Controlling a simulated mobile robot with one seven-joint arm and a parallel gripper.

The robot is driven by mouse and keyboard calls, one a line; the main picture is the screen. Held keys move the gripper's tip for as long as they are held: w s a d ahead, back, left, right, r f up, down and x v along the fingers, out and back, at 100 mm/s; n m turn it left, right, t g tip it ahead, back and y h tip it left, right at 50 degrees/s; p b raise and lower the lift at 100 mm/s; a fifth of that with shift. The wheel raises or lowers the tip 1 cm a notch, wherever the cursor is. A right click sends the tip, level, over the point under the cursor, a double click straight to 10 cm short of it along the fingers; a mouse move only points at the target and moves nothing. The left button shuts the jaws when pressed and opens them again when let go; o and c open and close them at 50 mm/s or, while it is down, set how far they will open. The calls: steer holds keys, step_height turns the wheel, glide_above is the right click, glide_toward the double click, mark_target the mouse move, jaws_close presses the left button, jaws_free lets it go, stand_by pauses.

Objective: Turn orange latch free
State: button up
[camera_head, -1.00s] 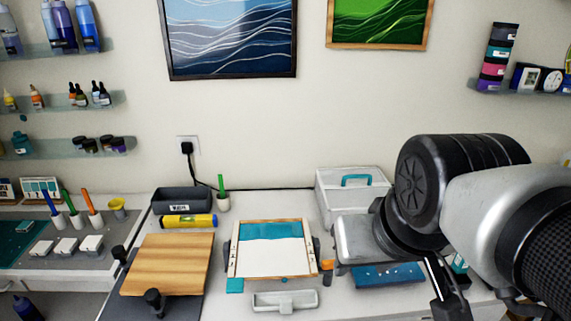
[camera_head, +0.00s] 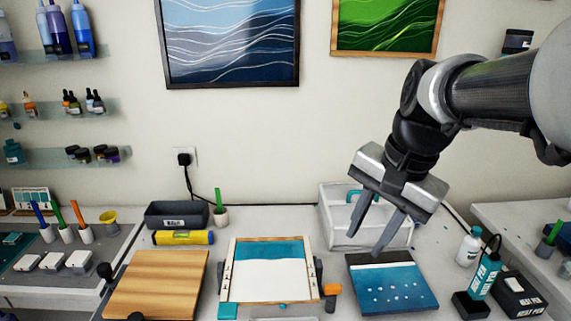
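An orange latch (camera_head: 332,290) sits at the right side of the wood-framed panel (camera_head: 229,272), near its lower right corner. The panel shows a teal band above a white area. My gripper (camera_head: 371,236) is up and to the right of the latch, above the back edge of the blue panel with white dots. Its two fingers are apart and point down, with nothing seen between them. The gripper is clear of the latch, and the latch shows unhidden.
A blue panel (camera_head: 390,290) lies right of the frame. A wooden board (camera_head: 155,285) lies left. A white bottle (camera_head: 469,246), a teal device (camera_head: 485,275) and a black box (camera_head: 517,297) stand at right.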

steer(key=w+d+f+m+g+y+b, duration=0.25)
steer(key=w+d+f+m, duration=0.25)
steer(key=w+f+m, duration=0.3)
steer(key=m+b, duration=0.1)
steer(key=b, duration=0.2)
glide_toward(334, 286)
steer(key=x, duration=0.9)
steer(key=shift+r, duration=0.1)
jaws_close()
